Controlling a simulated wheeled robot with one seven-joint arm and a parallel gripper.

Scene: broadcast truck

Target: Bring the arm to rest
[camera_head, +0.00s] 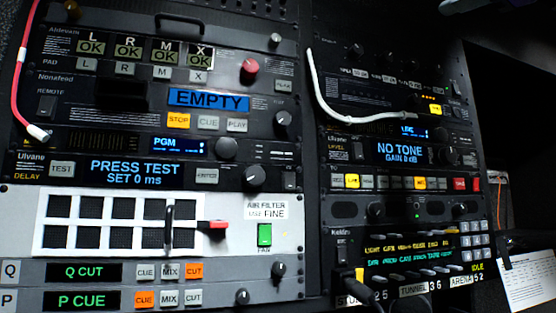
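My gripper is not in view, and I cannot tell whether it is open or shut. A small pale shape sits at the top right edge of the head view, too cut off to identify. No part of my arm shows clearly in front of the racks.
Two tilted equipment racks fill the view. The left holds an "EMPTY" display (208,99), a red knob (250,68) and a white filter panel (62,240) with a red-tipped latch (214,229). The right has a "NO TONE" display (401,150) and a white cable (324,98). A paper (530,281) hangs lower right.

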